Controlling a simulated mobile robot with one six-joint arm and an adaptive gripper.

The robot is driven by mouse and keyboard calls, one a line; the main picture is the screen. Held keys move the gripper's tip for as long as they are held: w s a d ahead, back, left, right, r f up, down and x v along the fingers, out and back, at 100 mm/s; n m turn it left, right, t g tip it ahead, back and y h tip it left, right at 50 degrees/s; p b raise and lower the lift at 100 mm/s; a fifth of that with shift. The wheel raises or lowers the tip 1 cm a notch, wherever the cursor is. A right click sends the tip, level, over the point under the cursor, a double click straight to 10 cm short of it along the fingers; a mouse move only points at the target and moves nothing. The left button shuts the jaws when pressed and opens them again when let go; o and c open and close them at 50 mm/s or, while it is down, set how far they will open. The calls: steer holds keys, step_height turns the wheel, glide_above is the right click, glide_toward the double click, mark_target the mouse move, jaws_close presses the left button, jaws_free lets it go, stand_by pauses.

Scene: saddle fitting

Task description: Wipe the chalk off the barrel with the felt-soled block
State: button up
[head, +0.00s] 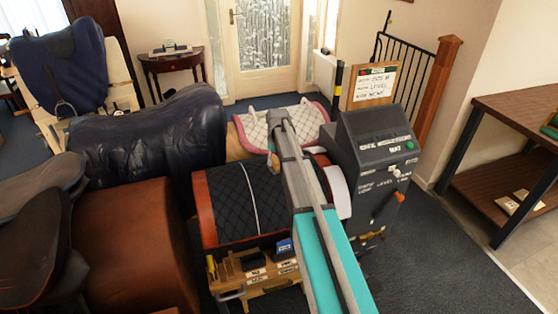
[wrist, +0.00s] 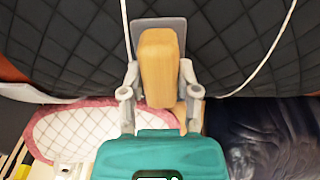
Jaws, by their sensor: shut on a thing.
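The barrel (head: 225,200) has a black quilted cover with orange-brown ends. A pale chalk line (head: 250,192) runs across its cover in the head view. In the wrist view two pale lines show on the quilting, one left (wrist: 128,32) of the block and a curved one right (wrist: 268,58). My gripper (wrist: 160,80) is shut on the wooden block (wrist: 158,62), whose grey felt sole (wrist: 174,24) points toward the quilting. I cannot tell whether the sole touches it.
A pink-edged white pad (head: 257,126) lies behind the barrel. A dark console (head: 378,145) stands close on the right. A wooden tray (head: 258,278) with labelled items sits in front.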

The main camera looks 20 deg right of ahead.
mark_target(254, 172)
steer(key=shift+a, duration=0.8)
steer(key=shift+a, duration=0.15)
steer(key=shift+a+r, duration=0.15)
steer(key=shift+a, duration=1.35)
steer(key=shift+a, duration=1.75)
steer(key=shift+a+r+p, duration=0.1)
steer(key=shift+a+p, duration=0.2)
steer(key=shift+a, duration=1.35)
steer(key=shift+r, duration=0.15)
steer(key=r+p, duration=0.5)
steer(key=p, duration=0.1)
steer(key=shift+d+r, duration=0.2)
steer(key=shift+r, duration=0.2)
